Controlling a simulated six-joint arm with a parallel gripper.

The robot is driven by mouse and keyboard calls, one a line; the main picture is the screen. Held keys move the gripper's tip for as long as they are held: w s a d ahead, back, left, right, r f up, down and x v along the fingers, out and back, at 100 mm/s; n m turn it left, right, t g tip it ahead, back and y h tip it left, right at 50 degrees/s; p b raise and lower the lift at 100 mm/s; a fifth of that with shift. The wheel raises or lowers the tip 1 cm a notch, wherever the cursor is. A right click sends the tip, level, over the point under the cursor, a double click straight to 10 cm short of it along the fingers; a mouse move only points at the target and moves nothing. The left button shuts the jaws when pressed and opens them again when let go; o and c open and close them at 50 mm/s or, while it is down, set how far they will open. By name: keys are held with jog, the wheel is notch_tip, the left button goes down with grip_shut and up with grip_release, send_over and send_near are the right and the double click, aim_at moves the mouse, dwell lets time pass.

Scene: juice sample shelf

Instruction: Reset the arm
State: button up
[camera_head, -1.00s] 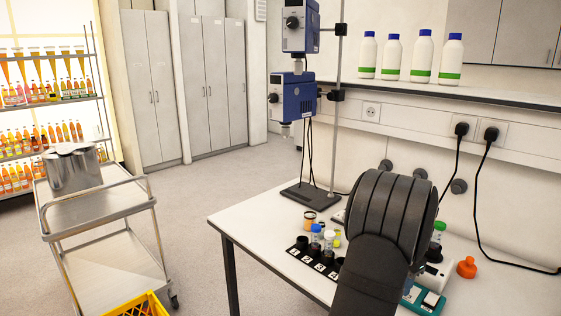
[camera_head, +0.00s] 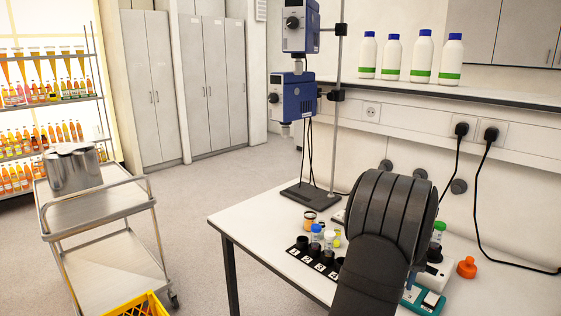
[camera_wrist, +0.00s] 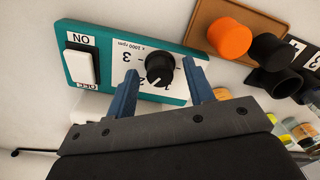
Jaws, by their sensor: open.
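My gripper (camera_wrist: 163,72) shows in the wrist view with its two blue fingers apart and nothing held between them. Between the fingertips, as seen from the wrist, is the black knob (camera_wrist: 160,68) of a teal device with a white face (camera_wrist: 103,60). I cannot tell whether the fingers touch the knob. The device has a white ON/OFF rocker switch (camera_wrist: 82,67) at its left. Part of the teal device (camera_head: 425,300) shows beside the arm.
A black rack (camera_head: 312,262) with capped vials stands on the white bench (camera_head: 255,222). Blue stirrers (camera_head: 298,95) hang on a stand behind. A steel trolley (camera_head: 105,195) stands left of the bench.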

jog(key=n, duration=0.7)
dwell(0.4)
jog(key=o, duration=1.1)
jog(key=shift+o, duration=0.2)
jog(key=s+d+r+m+t+h, duration=0.1)
jog(key=s+d+r+m, duration=0.1)
jog(key=s+r+m, duration=0.35)
jog(key=s+d+r+m+t+h, duration=0.1)
jog(key=s+d+r+m, duration=0.2)
jog(key=r+m, duration=0.6)
notch_tip(320, 180, down, 7)
jog(key=w+d+n, duration=0.1)
jog(key=w, duration=0.1)
jog(key=shift+d+n, duration=0.25)
jog(key=shift+n, duration=0.1)
jog(key=v, duration=0.9)
jog(key=shift+r, duration=0.4)
